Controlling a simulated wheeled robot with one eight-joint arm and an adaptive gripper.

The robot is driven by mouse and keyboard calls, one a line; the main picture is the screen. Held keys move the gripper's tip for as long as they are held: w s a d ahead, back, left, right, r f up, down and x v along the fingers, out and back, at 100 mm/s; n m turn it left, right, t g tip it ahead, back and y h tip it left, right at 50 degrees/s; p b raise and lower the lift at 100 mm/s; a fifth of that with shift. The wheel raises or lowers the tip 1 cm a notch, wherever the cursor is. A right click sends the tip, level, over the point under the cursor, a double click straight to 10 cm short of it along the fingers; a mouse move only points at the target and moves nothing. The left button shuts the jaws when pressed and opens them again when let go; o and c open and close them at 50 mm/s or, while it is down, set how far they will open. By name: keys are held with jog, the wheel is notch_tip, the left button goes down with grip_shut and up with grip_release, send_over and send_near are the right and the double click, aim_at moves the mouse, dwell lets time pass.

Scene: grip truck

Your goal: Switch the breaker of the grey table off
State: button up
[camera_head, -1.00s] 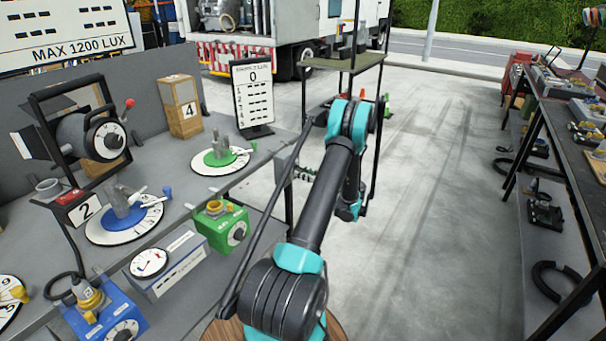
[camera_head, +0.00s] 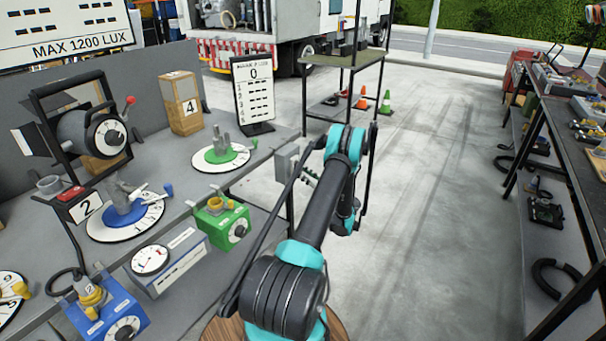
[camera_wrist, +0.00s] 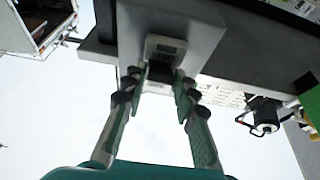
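The grey table (camera_head: 45,240) stands at the left in the head view. A small grey box (camera_head: 287,160) is fixed at its right end; it looks like the breaker. In the wrist view the breaker (camera_wrist: 166,46) shows a pale face with a small label and a dark part (camera_wrist: 160,73) below it. My gripper (camera_wrist: 162,77) points at that face, its two green fingers apart on either side of the dark part. I cannot tell whether the fingertips touch it. In the head view my gripper (camera_head: 309,175) is small and partly hidden by my arm, just right of the box.
Several dials and coloured boxes, such as the green box (camera_head: 222,226), stand on the grey table and its lower shelf. A dark shelf rack (camera_head: 345,59) stands behind my arm. The concrete floor to the right is clear up to a dark workbench (camera_head: 575,150).

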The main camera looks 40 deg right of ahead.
jog(key=o, duration=0.3)
jog(key=shift+o, duration=0.2)
notch_tip(320, 180, up, 10)
dwell(0.5)
dwell(0.4)
